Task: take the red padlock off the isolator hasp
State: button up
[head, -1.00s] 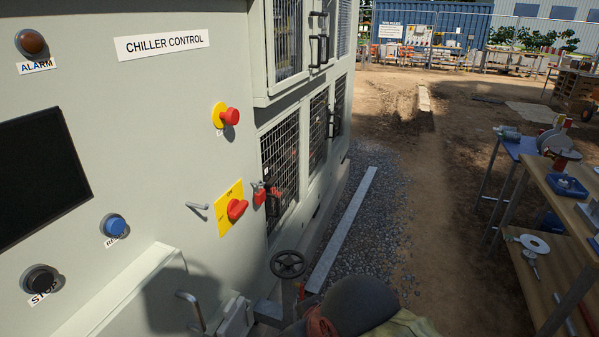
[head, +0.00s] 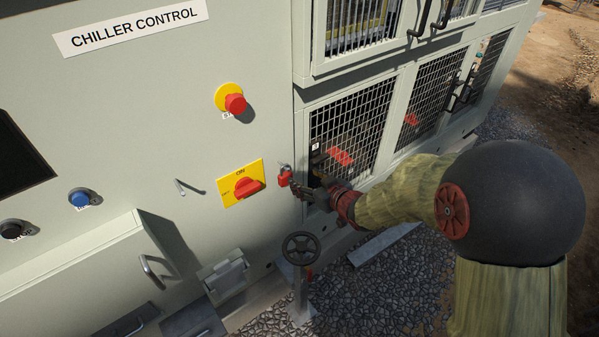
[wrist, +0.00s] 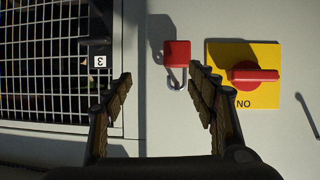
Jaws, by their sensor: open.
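The red padlock (head: 285,180) hangs on the cabinet face, just right of the yellow isolator plate (head: 227,196) with its red rotary handle (head: 248,187). In the wrist view the padlock (wrist: 177,53) shows its red body and a silver shackle (wrist: 177,86). The hasp itself is too small to make out. My gripper (wrist: 160,73) is open and empty, with fingers spread. The padlock lies ahead of the fingertips, closer to the right finger, and appears apart from them. In the head view my gripper (head: 298,189) is just right of the padlock.
A mesh panel (head: 352,125) is right of the padlock; a black latch marked 3 (wrist: 97,61) is beside it in the wrist view. A black handwheel (head: 301,248) stands below. A red emergency stop (head: 235,103) is above, and a small grey handle (head: 188,187) left of the isolator.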

aim_at(287, 177)
jog(key=shift+n+y, duration=0.3)
jog(key=shift+y, duration=0.3)
jog(key=shift+w+a+f+b, duration=0.1)
jog(key=shift+w+a+f, duration=0.55)
jog(key=shift+w+a, duration=0.35)
jog(key=shift+w+a+f+b, duration=0.15)
jog(key=shift+w+a+f, duration=0.6)
jog(key=shift+a, duration=0.4)
jog(key=shift+w+a+f+b, duration=0.1)
jog(key=shift+w+a+f, duration=0.45)
jog(key=shift+w+a, duration=0.5)
jog(key=c, duration=1.5)
grip_shut()
